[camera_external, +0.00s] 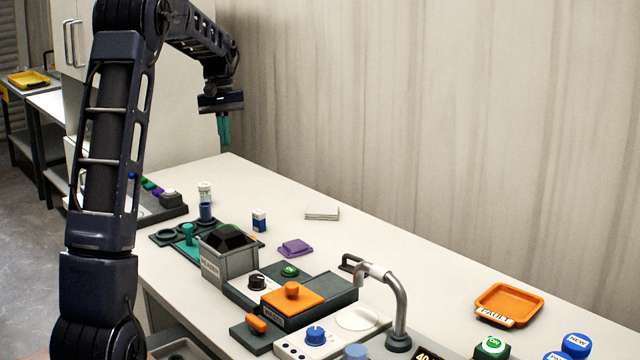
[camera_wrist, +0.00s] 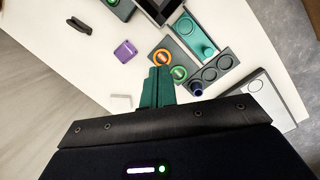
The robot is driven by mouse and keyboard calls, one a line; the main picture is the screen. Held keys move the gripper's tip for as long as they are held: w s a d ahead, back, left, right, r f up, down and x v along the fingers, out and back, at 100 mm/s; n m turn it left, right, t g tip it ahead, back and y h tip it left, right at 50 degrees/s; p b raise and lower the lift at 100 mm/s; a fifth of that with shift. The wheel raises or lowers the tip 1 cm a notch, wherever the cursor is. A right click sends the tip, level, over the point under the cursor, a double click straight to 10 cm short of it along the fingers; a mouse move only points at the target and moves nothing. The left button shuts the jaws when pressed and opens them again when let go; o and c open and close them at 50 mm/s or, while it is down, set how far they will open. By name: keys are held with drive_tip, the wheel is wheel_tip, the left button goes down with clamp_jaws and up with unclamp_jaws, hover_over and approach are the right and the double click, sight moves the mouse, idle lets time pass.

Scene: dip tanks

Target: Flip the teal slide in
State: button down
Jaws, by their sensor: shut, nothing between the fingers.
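The teal slide (camera_external: 187,251) is a flat teal strip with an upright teal knob, lying on the counter beside the grey tank (camera_external: 228,265). The tank hides part of it. In the wrist view the teal slide (camera_wrist: 193,33) lies in a dark frame at the upper right, its knob near the lower end. My gripper (camera_external: 224,130) hangs in the air above the far end of the counter, well above and apart from the slide. Its teal fingers (camera_wrist: 158,88) are together, with nothing between them.
A dark holder (camera_wrist: 210,70) with round recesses lies beside the slide. A blue cup (camera_external: 206,212), a white-capped jar (camera_external: 205,192) and a purple block (camera_external: 295,248) stand nearby. An orange-lidded box (camera_external: 292,300) and a curved metal pipe (camera_external: 398,305) are nearer the camera.

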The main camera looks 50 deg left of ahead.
drive_tip(key=s+a+f+n+h, duration=0.1)
drive_tip(key=s+a+f+n, duration=0.1)
drive_tip(key=a+f, duration=0.5)
drive_tip(key=s+a+f+n+h, duration=0.1)
drive_tip(key=s+a+f, duration=0.1)
drive_tip(key=a+f, duration=0.6)
drive_tip(key=a, duration=0.6)
drive_tip(key=shift+n+g, duration=0.3)
drive_tip(key=shift+n, duration=0.1)
drive_tip(key=shift+f, duration=0.2)
drive_tip(key=x, duration=1)
drive_tip(key=shift+d+f, duration=0.1)
drive_tip(key=shift+s+d+r, duration=0.1)
drive_tip(key=shift+s+d, duration=0.05)
drive_tip(key=shift+d, duration=0.45)
drive_tip(key=shift+s+d+r, duration=0.15)
drive_tip(key=shift+s+d, duration=0.05)
drive_tip(key=shift+d, duration=0.35)
drive_tip(key=shift+s+d, duration=0.2)
drive_tip(key=shift+d, duration=0.5)
drive_tip(key=d, duration=1)
drive_tip(key=shift+d+f, duration=0.1)
drive_tip(key=shift+d, duration=0.2)
